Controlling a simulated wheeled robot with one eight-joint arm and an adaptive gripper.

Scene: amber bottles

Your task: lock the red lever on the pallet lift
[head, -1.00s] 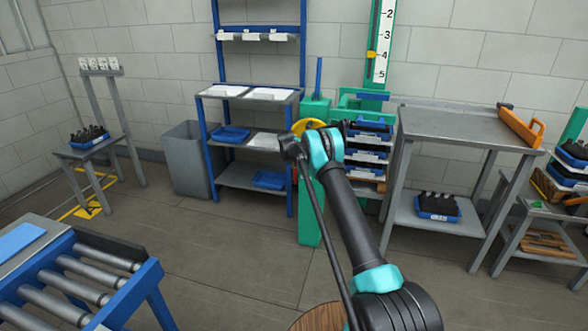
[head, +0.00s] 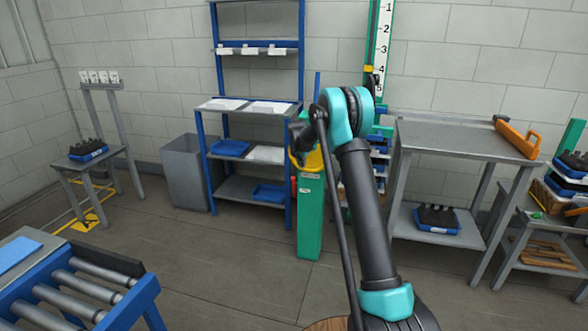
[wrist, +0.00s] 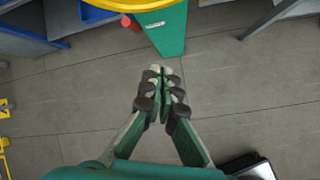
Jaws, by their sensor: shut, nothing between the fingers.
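The pallet lift's green post (head: 310,218) stands left of my arm in the head view, with a yellow handwheel (head: 313,160) on it, partly hidden by my gripper. A small red part (head: 294,184), likely the lever, shows at the post's left side. In the wrist view the red part (wrist: 126,21) sits just below the yellow wheel (wrist: 145,4), left of the green post (wrist: 170,32). My gripper (wrist: 160,70) is shut and empty, its tips below the post's end in the picture and apart from the red part. Whether the lever is locked cannot be told.
A grey workbench (head: 455,138) stands right of the lift. A blue shelf rack (head: 206,150) and a grey bin (head: 186,172) stand to its left. A roller conveyor (head: 142,300) is at the front left. The floor (head: 230,262) before the lift is clear.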

